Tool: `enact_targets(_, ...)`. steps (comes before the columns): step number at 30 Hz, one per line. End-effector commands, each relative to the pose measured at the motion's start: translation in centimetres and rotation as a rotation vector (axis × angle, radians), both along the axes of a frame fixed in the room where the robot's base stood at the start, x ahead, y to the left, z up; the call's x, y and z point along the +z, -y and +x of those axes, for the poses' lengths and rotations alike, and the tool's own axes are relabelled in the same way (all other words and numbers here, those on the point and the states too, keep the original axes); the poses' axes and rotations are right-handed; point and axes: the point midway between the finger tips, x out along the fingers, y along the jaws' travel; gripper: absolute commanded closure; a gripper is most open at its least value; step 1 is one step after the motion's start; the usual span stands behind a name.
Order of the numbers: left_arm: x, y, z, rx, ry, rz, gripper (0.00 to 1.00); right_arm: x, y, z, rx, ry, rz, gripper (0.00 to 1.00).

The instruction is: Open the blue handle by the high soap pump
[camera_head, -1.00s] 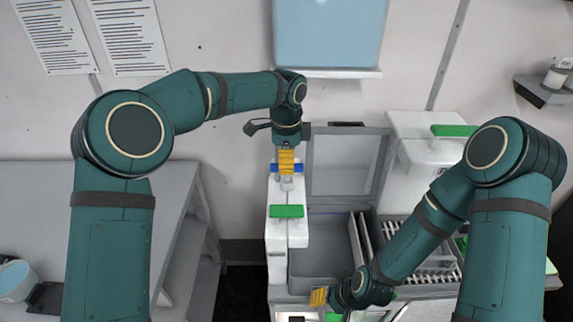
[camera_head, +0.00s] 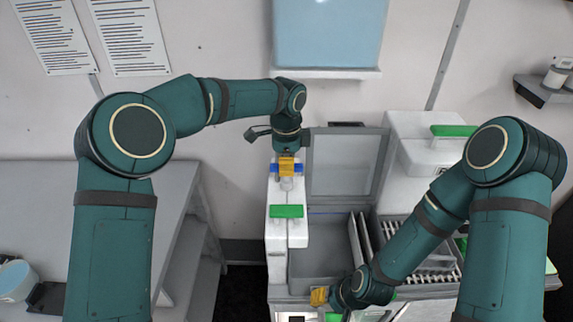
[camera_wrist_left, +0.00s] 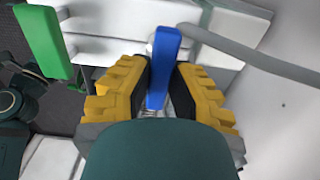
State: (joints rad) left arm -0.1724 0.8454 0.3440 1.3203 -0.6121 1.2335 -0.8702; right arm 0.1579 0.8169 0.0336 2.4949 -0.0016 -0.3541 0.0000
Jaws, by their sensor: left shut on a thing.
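The blue handle (camera_head: 274,168) is at the back of the white unit, behind a green handle. In the left wrist view the blue handle (camera_wrist_left: 163,66) stands between the yellow fingers. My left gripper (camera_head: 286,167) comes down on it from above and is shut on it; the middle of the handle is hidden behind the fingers. The fingers (camera_wrist_left: 160,85) lie on both sides of the handle in the wrist view. My right gripper (camera_head: 319,296) is low at the front of the unit, seen from the side; its fingertips are too small to judge.
A green handle (camera_head: 287,211) sits just in front of the blue one; it also shows in the left wrist view (camera_wrist_left: 42,40). An open grey lid (camera_head: 343,165) stands right of my left gripper. A grey hose (camera_wrist_left: 250,52) runs past the handle. A grey table (camera_head: 180,190) is at left.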

Motion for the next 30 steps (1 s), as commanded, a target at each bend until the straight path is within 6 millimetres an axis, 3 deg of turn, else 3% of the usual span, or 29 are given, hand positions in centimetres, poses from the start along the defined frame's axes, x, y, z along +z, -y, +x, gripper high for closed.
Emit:
enact_targets(11, -0.15, 0.01, -0.07, 0.124, -0.002, 0.002, 1.0, -0.02, 0.0, -0.01, 0.0, 0.0, 0.0, 0.53)
enact_targets(30, -0.25, -0.04, -0.11, 0.706, -0.004, 0.005, 1.0, -0.02, 0.0, 0.0, 0.0, 0.0, 0.0, 0.53)
